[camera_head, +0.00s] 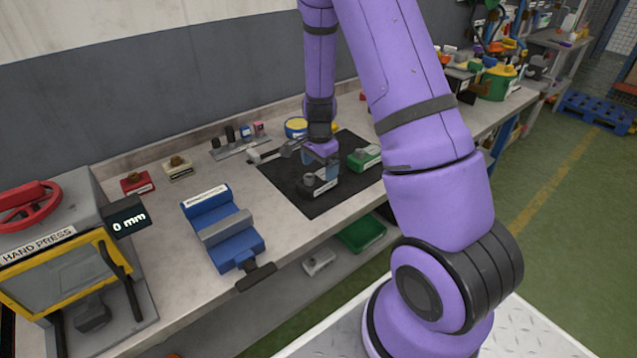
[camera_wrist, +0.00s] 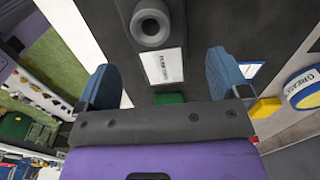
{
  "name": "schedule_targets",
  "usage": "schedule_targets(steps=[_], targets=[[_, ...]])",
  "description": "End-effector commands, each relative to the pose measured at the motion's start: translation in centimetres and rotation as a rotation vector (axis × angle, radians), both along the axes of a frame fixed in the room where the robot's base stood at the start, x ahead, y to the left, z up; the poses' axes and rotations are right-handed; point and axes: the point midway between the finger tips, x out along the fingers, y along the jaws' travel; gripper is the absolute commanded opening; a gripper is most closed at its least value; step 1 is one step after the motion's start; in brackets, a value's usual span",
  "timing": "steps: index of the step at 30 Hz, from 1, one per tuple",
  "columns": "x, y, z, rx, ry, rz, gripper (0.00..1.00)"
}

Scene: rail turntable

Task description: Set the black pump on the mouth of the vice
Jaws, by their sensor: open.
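The black pump (camera_head: 315,187) sits on the black mat on the bench, with a white label on its side. In the wrist view the pump (camera_wrist: 150,62) shows its round port and label, between the two blue fingers. My gripper (camera_head: 321,168) is low over the mat at the pump, and in the wrist view it (camera_wrist: 163,80) is open with a finger on either side. I cannot tell whether the fingers touch the pump. The blue vice (camera_head: 248,250) stands left of the mat, its handle towards the bench's front edge. Its grey jaw plate is visible; nothing lies on it.
The black mat (camera_head: 292,192) also bears a green-based part (camera_head: 363,157) right of my gripper. A hand press (camera_head: 52,255) stands at the far left. Small red (camera_head: 137,183) and beige (camera_head: 178,169) blocks lie behind the vice. A grease tin (camera_head: 296,127) stands behind the mat.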

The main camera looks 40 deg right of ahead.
Motion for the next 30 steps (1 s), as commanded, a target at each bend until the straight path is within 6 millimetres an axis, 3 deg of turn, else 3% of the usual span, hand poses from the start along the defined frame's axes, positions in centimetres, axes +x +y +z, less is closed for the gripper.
schedule_targets(steps=[9,18,20,28,30], targets=[[-0.1,0.3,-4.1,0.001,0.002,-0.001,0.94],[-0.1,0.3,-4.4,0.0,0.001,0.0,0.94],[-0.1,0.3,-4.4,0.0,0.001,0.0,0.82],[0.0,0.3,-4.4,0.0,0.001,0.001,0.2],[0.0,0.3,-4.4,0.0,0.0,0.0,0.19]])
